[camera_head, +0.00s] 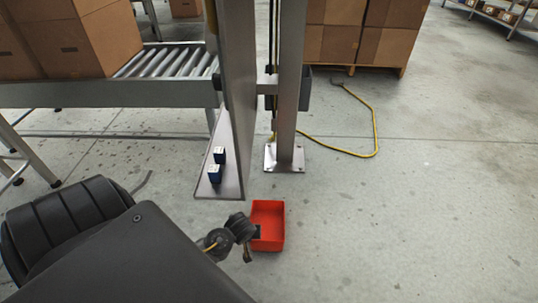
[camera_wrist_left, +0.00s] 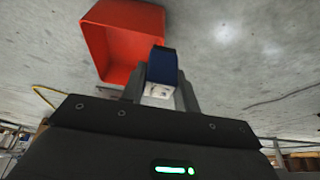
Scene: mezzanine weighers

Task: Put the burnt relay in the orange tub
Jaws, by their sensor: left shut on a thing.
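The orange tub (camera_head: 268,210), red-orange and open, stands on the floor in the head view. It also shows at upper left in the wrist view (camera_wrist_left: 95,40). My left gripper (camera_wrist_left: 161,90) is shut on a blue relay (camera_wrist_left: 162,66) with a whitish end face. In the head view the left gripper (camera_head: 248,236) overlaps the tub's left side. The held relay is hard to make out there. I cannot tell whether it shows burn marks. My right gripper is not in view.
Two blue relays with whitish tops, a rear one (camera_head: 219,155) and a front one (camera_head: 214,174), stand on a narrow grey ledge (camera_head: 232,185). A metal post (camera_head: 290,100) rises behind the tub. A yellow cable (camera_head: 374,125) lies on the floor. Floor right of the tub is clear.

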